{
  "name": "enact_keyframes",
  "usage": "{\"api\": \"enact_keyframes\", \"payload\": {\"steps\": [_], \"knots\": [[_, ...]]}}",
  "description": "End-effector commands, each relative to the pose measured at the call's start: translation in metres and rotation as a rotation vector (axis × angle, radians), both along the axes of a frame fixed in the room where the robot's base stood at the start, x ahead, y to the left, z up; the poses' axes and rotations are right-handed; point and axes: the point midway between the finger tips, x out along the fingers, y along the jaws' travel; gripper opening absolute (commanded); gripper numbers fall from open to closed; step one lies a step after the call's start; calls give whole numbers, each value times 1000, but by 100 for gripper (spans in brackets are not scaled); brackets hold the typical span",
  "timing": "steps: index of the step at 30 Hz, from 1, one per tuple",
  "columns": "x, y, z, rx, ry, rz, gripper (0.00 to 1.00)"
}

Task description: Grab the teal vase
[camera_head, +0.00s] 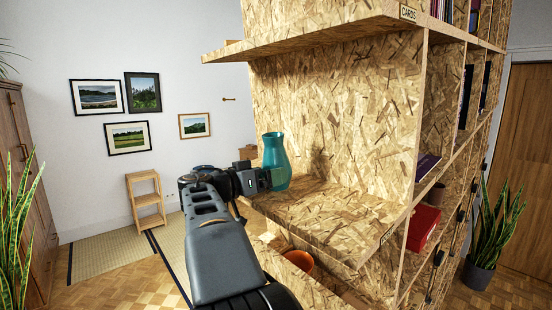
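The teal vase (275,150) stands upright at the left end of an OSB shelf board (335,218), with its neck and flared rim in clear view. My gripper (270,179) is at the lower left side of the vase, overlapping its body in the picture. My dark arm reaches up from the bottom of the view to it. The fingertips are small and dark against the vase, so I cannot tell whether they touch it or how far apart they are. Part of the vase's lower left side is hidden by my gripper.
An upper shelf board (320,35) juts out above the vase. An orange pot (298,261) sits on the level below. Side compartments hold books and a red box (423,227). A small wooden step shelf (146,201) stands by the far wall. Potted plants stand at both sides.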

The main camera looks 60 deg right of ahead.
Motion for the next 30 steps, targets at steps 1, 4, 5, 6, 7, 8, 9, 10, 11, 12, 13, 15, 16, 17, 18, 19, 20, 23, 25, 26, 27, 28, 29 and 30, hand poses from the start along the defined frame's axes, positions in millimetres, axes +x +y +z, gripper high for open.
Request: {"api": "enact_keyframes", "payload": {"steps": [1, 4, 5, 6, 7, 8, 9, 10, 11, 12, 13, 15, 16, 17, 18, 19, 20, 23, 25, 26, 27, 28, 29, 30], "knots": [[-3, -7, 4, 1, 3, -4, 100], [-6, -15, 3, -1, 2, -2, 100], [-7, -17, 2, -1, 1, -2, 100], [-7, -19, 2, -1, 1, -1, 100], [-8, -19, 1, -1, 0, 0, 100], [-8, -20, 1, -1, 0, 0, 100], [-8, -20, 1, -1, 0, 0, 100], [-8, -20, 0, -1, 0, 1, 100], [-8, -20, 0, -1, 0, 1, 100], [-8, -20, 0, -1, 0, 1, 100], [-8, -20, 0, -1, 0, 1, 100], [-8, -20, 0, -1, 0, 1, 97], [-8, -20, 0, -1, 0, 1, 94], [-8, -20, 0, -1, 0, 1, 91], [-8, -20, 0, -1, 0, 1, 88], [-8, -20, 0, -1, 0, 1, 85], [-8, -20, 0, -1, 0, 1, 82], [-8, -20, 0, -1, 0, 1, 72], [-8, -20, 0, -1, 0, 0, 66], [-8, -20, 0, -1, 0, 0, 63], [-8, -20, 0, -1, 0, 0, 59], [-8, -20, 0, -1, 0, 0, 56], [-8, -20, 0, -1, 0, 0, 53], [-8, -20, 0, -1, 0, 0, 49]]}}
